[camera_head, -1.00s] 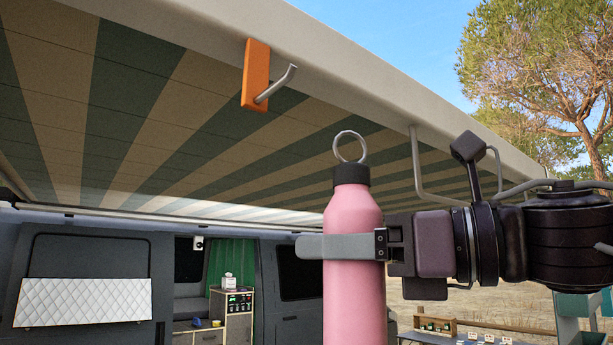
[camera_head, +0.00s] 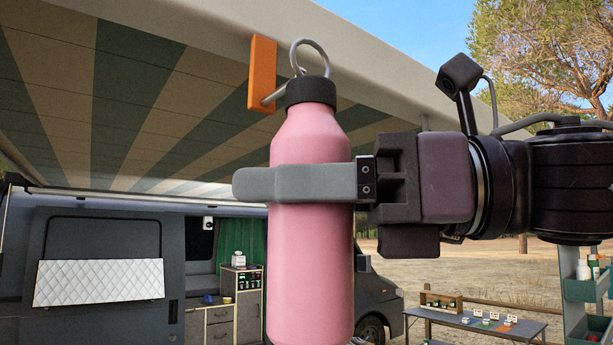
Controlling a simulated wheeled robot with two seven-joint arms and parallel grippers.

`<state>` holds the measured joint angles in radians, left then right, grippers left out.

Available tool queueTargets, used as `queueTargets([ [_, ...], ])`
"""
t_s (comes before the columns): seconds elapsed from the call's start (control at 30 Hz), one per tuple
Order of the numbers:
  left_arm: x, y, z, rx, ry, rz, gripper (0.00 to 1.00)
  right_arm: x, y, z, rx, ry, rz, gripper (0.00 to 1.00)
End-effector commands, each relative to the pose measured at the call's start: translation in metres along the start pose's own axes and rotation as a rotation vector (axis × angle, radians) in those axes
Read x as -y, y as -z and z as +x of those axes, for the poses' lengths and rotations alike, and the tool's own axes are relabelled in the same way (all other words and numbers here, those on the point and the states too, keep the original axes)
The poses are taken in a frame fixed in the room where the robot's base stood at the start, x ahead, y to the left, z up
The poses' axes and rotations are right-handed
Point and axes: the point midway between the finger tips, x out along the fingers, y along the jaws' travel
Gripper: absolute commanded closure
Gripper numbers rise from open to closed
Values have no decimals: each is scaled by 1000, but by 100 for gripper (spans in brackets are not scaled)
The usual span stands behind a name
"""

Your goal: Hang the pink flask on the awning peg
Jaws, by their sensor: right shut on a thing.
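The pink flask (camera_head: 311,255) hangs upright in the middle of the view, with a black cap (camera_head: 311,91) and a metal ring (camera_head: 327,60) on top. My right gripper (camera_head: 300,184) comes from the right and is shut around the flask's upper body. The awning peg (camera_head: 273,96) is a bent metal rod on an orange plate (camera_head: 262,68). The plate is just left of the cap. The rod runs behind the cap, and its tip shows at the ring's lower left. I cannot tell whether the tip passes through the ring. My left gripper is out of view.
The pale awning rail (camera_head: 400,75) slopes down to the right above, with the striped canopy (camera_head: 130,100) below it. A grey van (camera_head: 100,235) stands behind. A low table (camera_head: 480,322) with small items is at the lower right. Open sky is at the upper right.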

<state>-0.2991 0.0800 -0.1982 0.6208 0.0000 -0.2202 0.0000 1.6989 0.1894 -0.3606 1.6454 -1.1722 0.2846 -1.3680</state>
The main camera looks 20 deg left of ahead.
Motion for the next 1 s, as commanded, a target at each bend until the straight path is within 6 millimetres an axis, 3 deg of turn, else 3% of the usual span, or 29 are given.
queueTargets([
  [0.6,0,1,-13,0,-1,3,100,27,2,27,1,0,1,78],
  [1.0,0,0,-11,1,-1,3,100,37,12,36,1,2,0,78],
])
